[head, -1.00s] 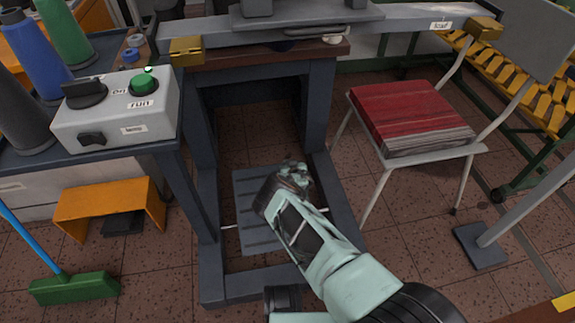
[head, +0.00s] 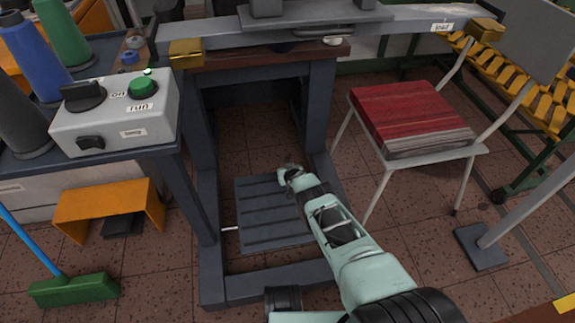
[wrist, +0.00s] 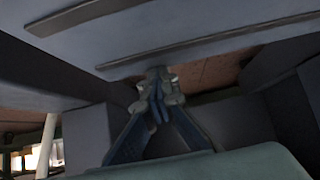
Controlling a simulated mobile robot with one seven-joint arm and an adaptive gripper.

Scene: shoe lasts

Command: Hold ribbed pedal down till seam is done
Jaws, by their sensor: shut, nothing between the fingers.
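The ribbed pedal (head: 262,225) is a dark grey plate with raised ribs, low between the legs of the machine stand. A thin light rod shows at its left side. In the wrist view the pedal (wrist: 150,45) fills the top, its ribs running across. My gripper (head: 290,170) is at the pedal's far right corner, with my forearm covering the pedal's right side. In the wrist view my gripper's fingers (wrist: 157,88) are shut together and empty, their tips overlapping the pedal's edge. I cannot tell whether they touch it.
A grey control box (head: 115,112) with a green run button stands at left, a small green light on top. A second dark pedal (head: 122,224) sits under an orange guard (head: 108,205). Stand legs flank my arm closely. A chair (head: 425,150) with a red-topped stack is at right.

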